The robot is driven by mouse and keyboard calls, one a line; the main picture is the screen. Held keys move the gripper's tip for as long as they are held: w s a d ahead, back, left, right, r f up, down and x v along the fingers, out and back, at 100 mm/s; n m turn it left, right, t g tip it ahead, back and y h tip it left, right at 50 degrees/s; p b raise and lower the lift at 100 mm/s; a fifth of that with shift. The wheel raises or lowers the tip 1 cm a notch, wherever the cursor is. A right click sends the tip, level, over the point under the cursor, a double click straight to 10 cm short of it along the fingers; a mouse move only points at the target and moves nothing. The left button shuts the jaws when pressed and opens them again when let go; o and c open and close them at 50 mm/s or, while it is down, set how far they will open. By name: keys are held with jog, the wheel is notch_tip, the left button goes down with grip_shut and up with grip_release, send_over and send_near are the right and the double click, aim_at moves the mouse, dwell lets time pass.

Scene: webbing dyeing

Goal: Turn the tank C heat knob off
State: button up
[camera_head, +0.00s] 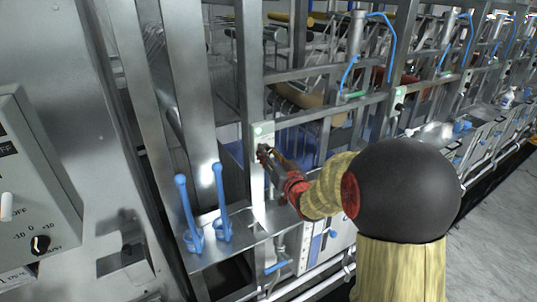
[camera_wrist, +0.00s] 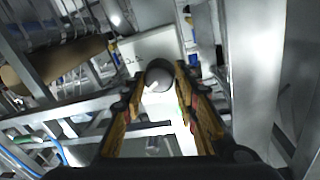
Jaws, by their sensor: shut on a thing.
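My gripper (camera_head: 266,154) reaches a pale plate (camera_head: 263,132) on a steel post in the head view. In the wrist view its two fingers are shut on a round dark knob (camera_wrist: 158,77) with a light grey face, one finger on each side. The knob stands out from a white plate (camera_wrist: 150,47). I cannot read a tank letter or the knob's setting. In the head view the knob is mostly hidden by the fingertips.
Two blue levers (camera_head: 220,200) stand on a steel ledge left of my gripper. A grey control box (camera_head: 35,190) with a black knob is at the far left. Steel frames and rollers fill the back. Grey floor (camera_head: 500,220) is open at the right.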

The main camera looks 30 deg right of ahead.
jog(key=shift+f+n+b, duration=0.15)
jog(key=shift+n+b, duration=0.15)
jog(key=shift+b, duration=0.25)
jog(key=n+b, duration=0.6)
jog(key=b, duration=0.2)
jog(key=n+t+b, duration=0.1)
jog(key=n+b, duration=0.4)
jog(key=b, duration=0.3)
jog(key=shift+f+n+y, duration=0.15)
jog(key=shift+n+y, duration=0.25)
jog(key=shift+b, duration=0.3)
jog(key=o, duration=1.1)
jog(key=shift+o, duration=0.3)
jog(key=shift+s, duration=0.1)
